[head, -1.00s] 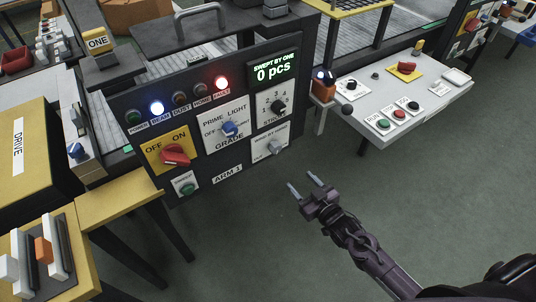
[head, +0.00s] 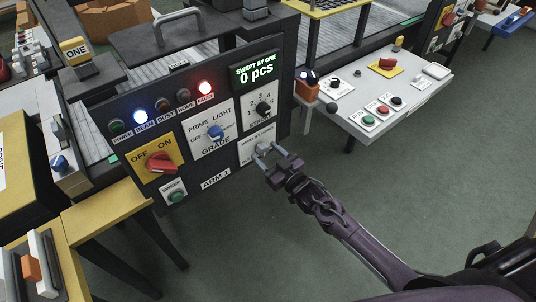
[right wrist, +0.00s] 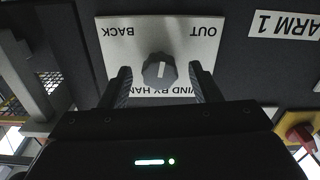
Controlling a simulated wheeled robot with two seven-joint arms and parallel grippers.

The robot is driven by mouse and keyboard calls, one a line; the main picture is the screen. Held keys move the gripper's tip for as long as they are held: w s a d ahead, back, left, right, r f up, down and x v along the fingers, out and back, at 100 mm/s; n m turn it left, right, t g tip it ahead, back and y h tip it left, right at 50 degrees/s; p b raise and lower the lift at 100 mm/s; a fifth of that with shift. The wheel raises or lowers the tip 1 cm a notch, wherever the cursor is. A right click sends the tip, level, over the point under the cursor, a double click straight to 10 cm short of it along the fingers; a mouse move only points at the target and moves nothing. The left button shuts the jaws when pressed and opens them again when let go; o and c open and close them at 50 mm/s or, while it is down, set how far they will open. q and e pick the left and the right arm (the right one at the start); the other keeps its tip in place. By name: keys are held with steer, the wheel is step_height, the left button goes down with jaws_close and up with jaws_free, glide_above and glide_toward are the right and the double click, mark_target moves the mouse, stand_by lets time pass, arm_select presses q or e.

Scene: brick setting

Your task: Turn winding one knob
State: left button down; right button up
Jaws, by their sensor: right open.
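The panel marked ARM 1 carries a white plate (head: 247,152) at its lower right. In the right wrist view the plate appears upside down, marked "WIND BY HAND", "OUT" and "BACK", with a dark grey knob (right wrist: 158,70) that has a pale pointer line. My right gripper (head: 268,152) is open in front of this plate, its fingers on either side of the knob in the wrist view, with gaps to it. I cannot tell how deep the fingers reach. In the head view the gripper largely hides the knob. My left gripper is not in view.
A white control table (head: 420,98) stands right. The floor below is clear.

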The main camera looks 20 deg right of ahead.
steer(key=c, duration=1)
steer(key=shift+m, duration=0.3)
steer(key=m+p, duration=0.1)
steer(key=m, duration=0.3)
steer(key=shift+p, duration=0.3)
steer(key=shift+m+p, duration=0.5)
steer(key=shift+m, duration=1.6)
steer(key=o, duration=1)
